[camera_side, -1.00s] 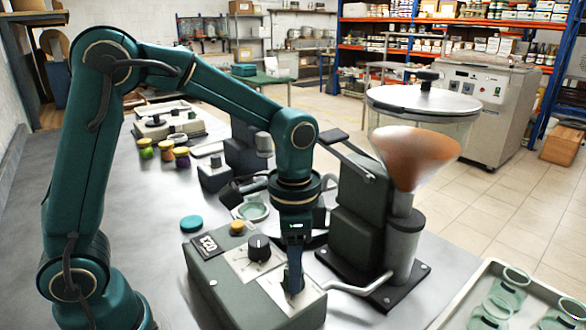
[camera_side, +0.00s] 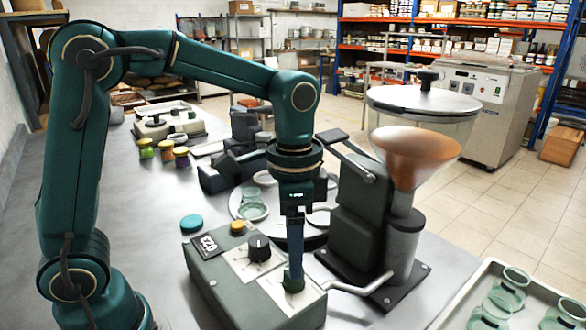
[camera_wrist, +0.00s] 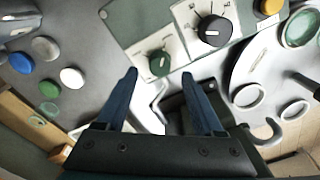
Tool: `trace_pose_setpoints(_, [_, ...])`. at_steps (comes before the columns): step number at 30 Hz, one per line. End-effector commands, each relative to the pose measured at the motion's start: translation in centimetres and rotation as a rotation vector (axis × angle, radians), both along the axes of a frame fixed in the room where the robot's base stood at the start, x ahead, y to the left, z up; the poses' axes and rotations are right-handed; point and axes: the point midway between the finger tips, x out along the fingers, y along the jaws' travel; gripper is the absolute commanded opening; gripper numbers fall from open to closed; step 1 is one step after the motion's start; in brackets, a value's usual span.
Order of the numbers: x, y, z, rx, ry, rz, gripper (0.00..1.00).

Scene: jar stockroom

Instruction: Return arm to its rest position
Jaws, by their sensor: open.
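My gripper (camera_side: 294,272) points straight down over the front of the grey control box (camera_side: 240,290). In the wrist view my gripper (camera_wrist: 160,74) has its two blue fingers spread apart with nothing between them. A green knob (camera_side: 293,285) on the box lies just under the fingertips; it also shows in the wrist view (camera_wrist: 160,63), just ahead of the gap. A larger black knob (camera_side: 259,247) and a yellow button (camera_side: 238,228) sit on the same box.
A round turntable (camera_side: 285,233) with jars is behind the box. A tray of glass jars (camera_side: 450,318) is at the front right. A teal lid (camera_side: 192,223) lies on the left.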

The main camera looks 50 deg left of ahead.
Motion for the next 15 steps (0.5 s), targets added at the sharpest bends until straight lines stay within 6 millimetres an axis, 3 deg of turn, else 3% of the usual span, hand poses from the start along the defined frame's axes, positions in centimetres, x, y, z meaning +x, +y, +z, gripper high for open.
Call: trace_pose_setpoints(15, [0.1,0.2,1.5,-0.003,-0.023,0.007,0.69])
